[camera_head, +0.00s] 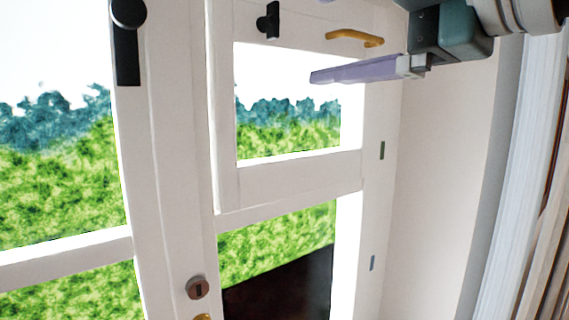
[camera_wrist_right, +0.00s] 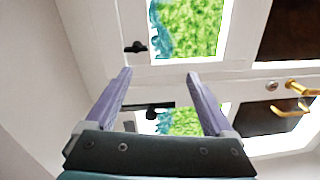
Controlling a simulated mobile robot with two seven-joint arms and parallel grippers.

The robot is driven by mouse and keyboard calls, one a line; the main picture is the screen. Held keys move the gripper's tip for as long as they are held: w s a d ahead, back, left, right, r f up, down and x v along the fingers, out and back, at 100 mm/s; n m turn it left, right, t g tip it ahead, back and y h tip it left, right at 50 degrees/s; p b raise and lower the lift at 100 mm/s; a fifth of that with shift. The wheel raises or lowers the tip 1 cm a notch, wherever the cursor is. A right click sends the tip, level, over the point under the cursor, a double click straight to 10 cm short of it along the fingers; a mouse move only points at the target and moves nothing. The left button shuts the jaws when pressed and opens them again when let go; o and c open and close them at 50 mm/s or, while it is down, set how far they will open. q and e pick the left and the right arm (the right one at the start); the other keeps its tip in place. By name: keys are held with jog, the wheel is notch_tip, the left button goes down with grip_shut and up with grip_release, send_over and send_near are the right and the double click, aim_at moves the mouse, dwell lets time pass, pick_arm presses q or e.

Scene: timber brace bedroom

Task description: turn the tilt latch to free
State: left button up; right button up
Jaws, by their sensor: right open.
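A small black T-shaped latch (camera_head: 268,20), which I take to be the tilt latch, sits on the top rail of the white sash, at the top of the head view. It appears to show in the right wrist view as a dark piece (camera_wrist_right: 152,112) between the fingers, farther off. My right gripper (camera_head: 314,77) comes in from the right, below and right of the latch, in front of the sash. In the wrist view my right gripper (camera_wrist_right: 160,72) has its two purple fingers spread, with nothing held. My left gripper is out of view.
A yellow bar handle (camera_head: 355,38) sits right of the latch, close above my right fingers. A black handle (camera_head: 128,40) is at the upper left. A brass lever handle (camera_wrist_right: 297,92) shows in the wrist view. A plain wall (camera_head: 435,160) stands at the right.

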jog(key=s+d+f+m+g+h, duration=0.1)
jog(key=s+f+m+h, duration=0.1)
jog(key=f+m, duration=0.35)
jog(key=s+d+f+m+g+h, duration=0.1)
jog(key=s+d+f+m, duration=0.15)
jog(key=f, duration=0.55)
jog(key=s+f+m+g+h, duration=0.1)
jog(key=s+f+m+h, duration=0.2)
jog(key=f, duration=0.4)
jog(key=s+d+f+m+g+h, duration=0.1)
jog(key=s+d+f+m+g, duration=0.2)
jog(key=s+d+f+m, duration=0.2)
jog(key=s+d+f+m+g+h, duration=0.2)
jog(key=s+d+f+m+g, duration=0.2)
jog(key=s+f, duration=0.5)
jog(key=s+m, duration=0.1)
jog(key=s, duration=0.3)
jog(key=shift+s+d+f+h, duration=0.15)
jog(key=shift+d+f+h, duration=0.15)
jog(key=shift+d+f, duration=0.05)
